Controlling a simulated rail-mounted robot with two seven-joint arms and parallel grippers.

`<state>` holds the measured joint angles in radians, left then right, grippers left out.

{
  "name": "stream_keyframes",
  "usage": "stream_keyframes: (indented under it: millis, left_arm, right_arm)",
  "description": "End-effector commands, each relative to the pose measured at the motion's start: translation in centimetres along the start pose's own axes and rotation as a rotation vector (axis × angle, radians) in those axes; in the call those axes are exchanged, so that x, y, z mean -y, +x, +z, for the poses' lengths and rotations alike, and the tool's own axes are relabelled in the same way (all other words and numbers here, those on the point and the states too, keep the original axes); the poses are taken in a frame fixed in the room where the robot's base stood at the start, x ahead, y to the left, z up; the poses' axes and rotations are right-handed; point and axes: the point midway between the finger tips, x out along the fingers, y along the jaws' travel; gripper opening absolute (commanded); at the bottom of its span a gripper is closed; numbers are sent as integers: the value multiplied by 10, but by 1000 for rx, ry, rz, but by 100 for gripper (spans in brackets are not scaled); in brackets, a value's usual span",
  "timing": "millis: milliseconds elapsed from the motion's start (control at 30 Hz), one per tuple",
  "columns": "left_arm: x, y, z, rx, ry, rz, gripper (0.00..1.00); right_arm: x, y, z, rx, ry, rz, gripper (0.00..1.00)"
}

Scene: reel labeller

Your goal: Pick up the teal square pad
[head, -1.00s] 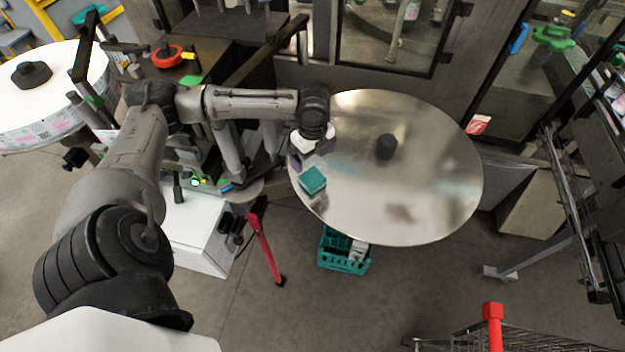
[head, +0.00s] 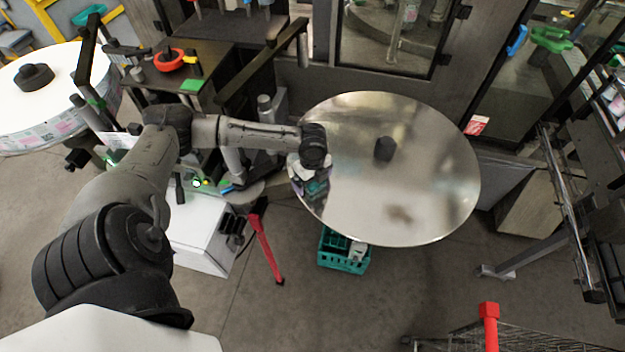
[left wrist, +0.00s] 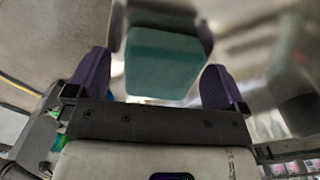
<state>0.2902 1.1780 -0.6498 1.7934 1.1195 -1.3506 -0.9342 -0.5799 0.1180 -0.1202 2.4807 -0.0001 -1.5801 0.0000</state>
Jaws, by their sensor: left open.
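The teal square pad (left wrist: 163,62) shows in the left wrist view, lying on the shiny round metal table (head: 430,185). In the head view my left gripper and wrist hide most or all of it. My left gripper (head: 314,186) is over the left edge of the round table, pointing down. Its two purple fingers are apart, and in the left wrist view the pad appears between them with a gap on each side. I cannot tell whether the fingers are level with the pad or still above it. My right gripper is not in view.
A dark knob (head: 385,149) stands at the middle of the round table, whose rest is bare. A teal crate (head: 343,255) is on the floor below its front edge. The labelling machine (head: 205,75) is at the left, a red cart (head: 489,325) at the front right.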

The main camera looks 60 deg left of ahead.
Motion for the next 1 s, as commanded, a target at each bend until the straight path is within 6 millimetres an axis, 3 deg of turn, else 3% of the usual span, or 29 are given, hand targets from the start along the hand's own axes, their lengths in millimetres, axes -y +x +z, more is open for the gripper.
stream_keyframes:
  millis: [267, 800, 1000]
  left_arm:
    - [0, 2, 0, 0, 1, -1, 99]
    - [0, 2, 0, 1, 1, -1, 47]
    - [0, 2, 0, 1, 1, -1, 46]
  right_arm:
    - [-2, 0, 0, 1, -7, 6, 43]
    - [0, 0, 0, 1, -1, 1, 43]
    - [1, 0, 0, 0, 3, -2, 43]
